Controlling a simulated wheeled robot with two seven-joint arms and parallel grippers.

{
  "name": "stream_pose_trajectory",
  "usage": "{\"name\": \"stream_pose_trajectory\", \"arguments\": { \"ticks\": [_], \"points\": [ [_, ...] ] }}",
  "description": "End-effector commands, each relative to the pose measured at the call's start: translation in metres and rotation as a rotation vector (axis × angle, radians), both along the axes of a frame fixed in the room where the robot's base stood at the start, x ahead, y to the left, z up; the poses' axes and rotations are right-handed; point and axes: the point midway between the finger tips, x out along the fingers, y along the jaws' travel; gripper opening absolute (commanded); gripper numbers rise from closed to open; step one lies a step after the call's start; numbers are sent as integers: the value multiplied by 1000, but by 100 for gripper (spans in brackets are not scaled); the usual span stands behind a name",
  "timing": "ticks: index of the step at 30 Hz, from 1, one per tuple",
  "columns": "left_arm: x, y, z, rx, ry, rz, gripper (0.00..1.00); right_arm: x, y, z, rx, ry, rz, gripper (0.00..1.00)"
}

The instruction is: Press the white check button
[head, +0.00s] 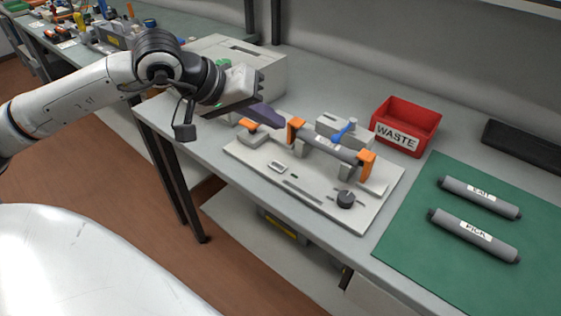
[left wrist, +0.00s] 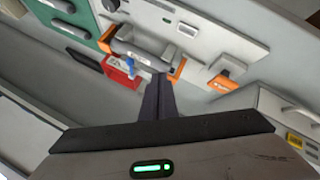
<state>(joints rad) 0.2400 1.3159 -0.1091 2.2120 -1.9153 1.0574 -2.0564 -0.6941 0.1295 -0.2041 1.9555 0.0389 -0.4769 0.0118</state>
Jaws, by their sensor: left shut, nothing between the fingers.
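A small white rectangular piece (head: 277,166), which looks like the check button, lies on the light grey fixture plate (head: 310,205). It also shows in the left wrist view (left wrist: 188,28). A dark grey cartridge (head: 333,148) rests on the plate between two orange clamps, with a blue lever (head: 345,131) behind it. My left gripper (head: 280,124) is shut and empty, its dark fingers above the plate's back left, near the left orange clamp. Its closed fingers also show in the left wrist view (left wrist: 159,80). My right gripper is not in view.
A red WASTE bin (head: 405,127) stands behind the plate. Two labelled dark grey rollers (head: 480,197) (head: 474,236) lie on a green mat (head: 410,240) at right. A low orange-topped block (head: 255,132) sits at the plate's left end. A black knob (head: 345,199) stands at the front.

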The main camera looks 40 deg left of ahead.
Motion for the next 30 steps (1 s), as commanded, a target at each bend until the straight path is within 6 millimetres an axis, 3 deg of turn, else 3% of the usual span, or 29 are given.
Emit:
{"name": "stream_pose_trajectory", "arguments": {
  "ticks": [5,17,19,30],
  "points": [
    [0,-1,-10,-3,2,1,0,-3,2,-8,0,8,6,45],
    [-1,-1,-65,-4,4,0,0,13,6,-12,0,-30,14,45],
    [0,0,-76,-1,0,0,0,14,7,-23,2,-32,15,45],
    [0,-1,-89,-4,1,1,0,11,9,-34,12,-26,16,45]
  ]
}}
